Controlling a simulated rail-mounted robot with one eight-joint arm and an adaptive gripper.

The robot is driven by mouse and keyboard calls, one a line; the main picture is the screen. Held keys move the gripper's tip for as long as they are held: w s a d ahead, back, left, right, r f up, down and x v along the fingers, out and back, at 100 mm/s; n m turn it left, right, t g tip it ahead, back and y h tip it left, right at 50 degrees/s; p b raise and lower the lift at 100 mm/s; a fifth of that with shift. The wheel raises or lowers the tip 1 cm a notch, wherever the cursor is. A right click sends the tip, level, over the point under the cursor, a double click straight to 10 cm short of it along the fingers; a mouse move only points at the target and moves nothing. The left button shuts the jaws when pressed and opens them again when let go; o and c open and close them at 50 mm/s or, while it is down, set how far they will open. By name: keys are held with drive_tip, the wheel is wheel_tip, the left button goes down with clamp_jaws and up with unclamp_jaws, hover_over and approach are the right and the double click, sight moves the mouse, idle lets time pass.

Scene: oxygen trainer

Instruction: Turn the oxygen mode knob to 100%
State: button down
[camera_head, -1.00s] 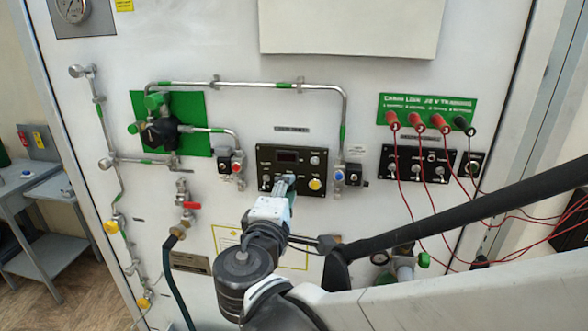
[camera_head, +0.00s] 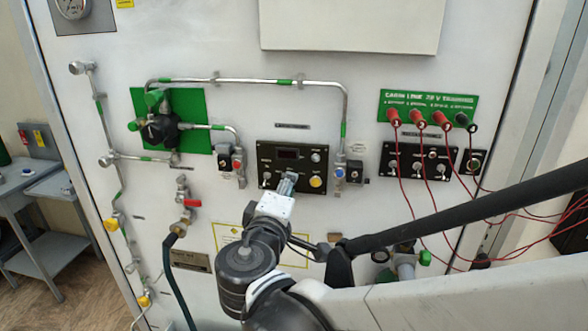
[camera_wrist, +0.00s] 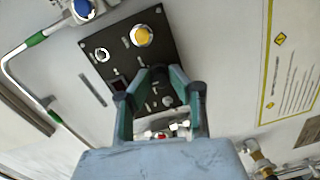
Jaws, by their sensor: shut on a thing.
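The black control panel (camera_head: 305,158) is on the white wall and has a dark display, small switches and a yellow knob (camera_head: 316,181). My gripper (camera_head: 290,178) is at the lower middle of this panel, just left of the yellow knob. In the wrist view, my gripper (camera_wrist: 158,76) reaches the panel (camera_wrist: 120,42) with its green-grey fingers closed around a small dark knob, mostly hidden by the fingertips. The knob's setting cannot be read.
Metal pipes run around the panel, with a blue-capped valve (camera_head: 340,173) to its right and a red-handled valve (camera_head: 192,203) to its left. A switch panel (camera_head: 418,161) with red cables (camera_head: 408,205) is at the right. A hose hangs at lower left.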

drive_tip(key=c, duration=1.6)
unclamp_jaws()
drive_tip(key=shift+s, duration=0.1)
drive_tip(key=s, duration=0.4)
drive_tip(key=s+a, duration=0.1)
drive_tip(key=s, duration=0.2)
drive_tip(key=s+a, duration=0.1)
drive_tip(key=s, duration=0.3)
drive_tip(key=shift+s+a+r, duration=0.1)
drive_tip(key=shift+s+r, duration=0.1)
drive_tip(key=shift+s, duration=0.1)
